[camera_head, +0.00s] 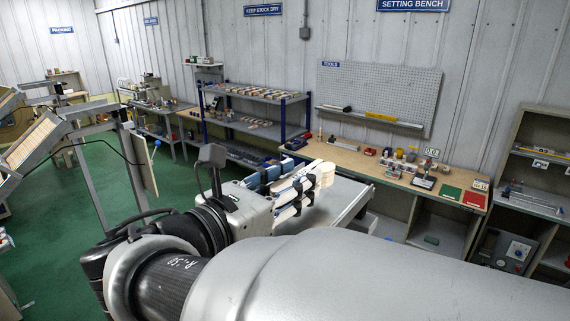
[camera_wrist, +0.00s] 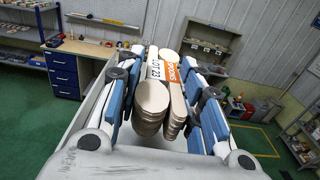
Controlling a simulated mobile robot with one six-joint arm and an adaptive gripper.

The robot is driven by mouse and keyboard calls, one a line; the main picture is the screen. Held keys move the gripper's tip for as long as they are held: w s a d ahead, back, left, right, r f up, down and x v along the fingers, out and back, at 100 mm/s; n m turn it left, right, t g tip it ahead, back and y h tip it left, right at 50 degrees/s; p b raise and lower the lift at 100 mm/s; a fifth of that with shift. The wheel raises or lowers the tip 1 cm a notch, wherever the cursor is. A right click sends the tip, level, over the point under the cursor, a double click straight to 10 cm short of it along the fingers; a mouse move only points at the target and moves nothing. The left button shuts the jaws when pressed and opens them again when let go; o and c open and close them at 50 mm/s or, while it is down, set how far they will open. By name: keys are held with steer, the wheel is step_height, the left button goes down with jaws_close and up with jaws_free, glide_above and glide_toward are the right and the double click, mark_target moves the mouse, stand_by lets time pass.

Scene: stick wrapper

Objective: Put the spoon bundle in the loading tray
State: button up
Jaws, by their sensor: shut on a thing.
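My gripper (camera_wrist: 165,75) is shut on the spoon bundle (camera_wrist: 152,100), with its blue-padded fingers on both sides. The bundle is a stack of pale wooden spoons in a white and orange band with printed lettering. In the head view my gripper (camera_head: 297,188) points away to the right, and the bundle's pale rounded end (camera_head: 325,172) shows past the fingers. The bundle is held over or in front of a grey flat top with raised edges (camera_head: 345,203). I cannot tell if this is the loading tray, or how high the bundle is above it.
A wooden bench (camera_head: 400,176) with small boxes runs along the back wall under a pegboard. A blue-framed shelf (camera_head: 255,125) stands left of it, and an open cabinet (camera_head: 540,160) at the right. A frame with a sloping wooden rack (camera_head: 35,140) is at left. Green floor (camera_head: 75,215) is clear there.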

step_height(320, 180, down, 4)
steer(key=b, duration=0.2)
steer(key=shift+w+r+b, duration=0.1)
steer(key=shift+r+b, duration=0.1)
steer(key=shift+b, duration=0.15)
steer(key=shift+r, duration=0.1)
steer(key=o, duration=1.1)
